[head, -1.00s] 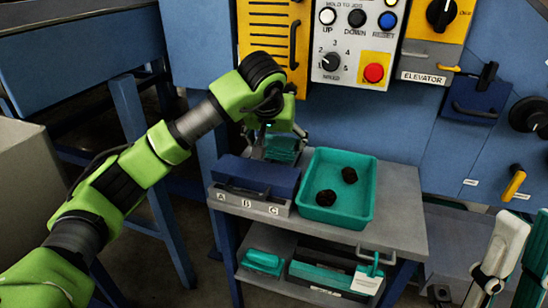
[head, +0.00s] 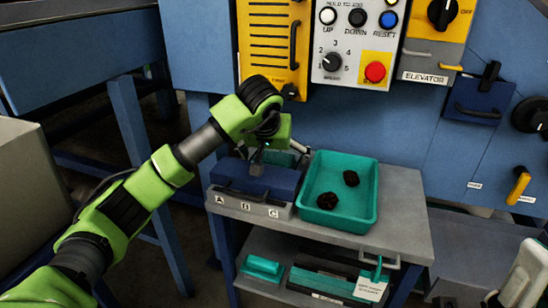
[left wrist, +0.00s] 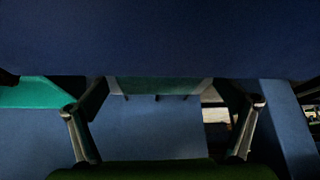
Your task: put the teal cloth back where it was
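My right gripper is not in view.
A teal tray (head: 308,212) with two dark lumps stands right of the box on the grey cart top (head: 402,210). A teal item (head: 263,267) and a tagged bin lie on the lower shelf. The control panel (head: 352,45) rises behind.

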